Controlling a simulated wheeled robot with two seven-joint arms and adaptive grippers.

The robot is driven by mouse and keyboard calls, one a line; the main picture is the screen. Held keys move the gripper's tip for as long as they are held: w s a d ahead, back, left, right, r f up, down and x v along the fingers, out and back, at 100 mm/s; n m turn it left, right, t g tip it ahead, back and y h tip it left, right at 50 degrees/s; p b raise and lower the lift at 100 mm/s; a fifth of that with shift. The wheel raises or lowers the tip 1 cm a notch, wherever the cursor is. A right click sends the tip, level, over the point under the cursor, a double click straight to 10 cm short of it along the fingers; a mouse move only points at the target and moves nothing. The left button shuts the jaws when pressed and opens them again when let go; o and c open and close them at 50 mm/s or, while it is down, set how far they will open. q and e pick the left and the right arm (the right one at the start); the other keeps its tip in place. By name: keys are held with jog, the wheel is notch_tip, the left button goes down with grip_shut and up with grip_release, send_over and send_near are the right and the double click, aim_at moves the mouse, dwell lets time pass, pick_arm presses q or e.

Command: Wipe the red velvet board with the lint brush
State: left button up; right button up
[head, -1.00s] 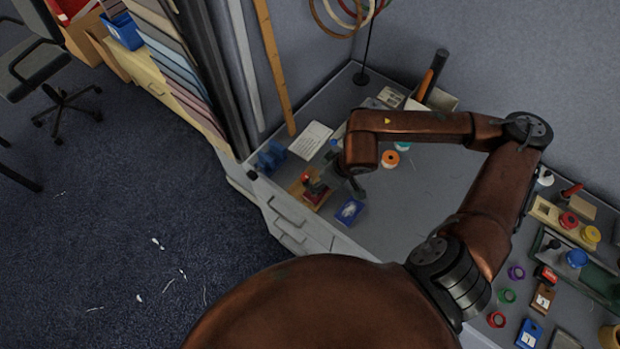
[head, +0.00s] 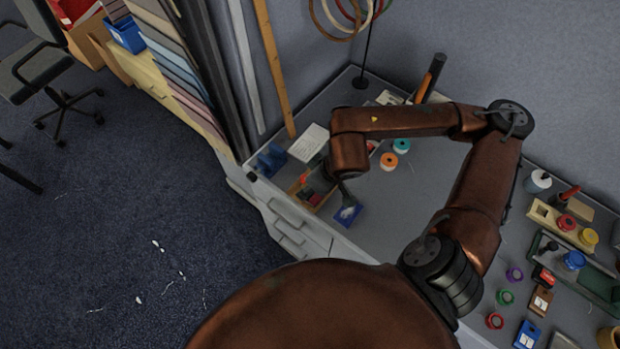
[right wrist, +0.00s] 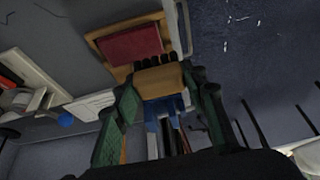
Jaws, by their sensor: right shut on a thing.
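The red velvet board (right wrist: 132,44), on a tan wooden base, shows in the right wrist view just beyond my fingers. In the head view the board (head: 311,196) lies near the table's front left edge, partly hidden by my right arm. My right gripper (right wrist: 161,82), with green fingers, is shut on the tan wooden lint brush (right wrist: 160,80). The brush is at the board's near edge in the wrist view. Its underside is hidden, so I cannot tell whether it touches the velvet. My left gripper is not in view.
A small blue box (head: 347,215) stands right of the board, partly behind my gripper. A blue object (head: 270,158) and a white card (head: 309,142) lie behind it. Orange (head: 388,161) and teal (head: 401,145) spools stand farther back. The table's middle is mostly clear.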

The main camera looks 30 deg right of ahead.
jog(key=shift+r+p, duration=0.55)
jog(key=shift+r, duration=1.05)
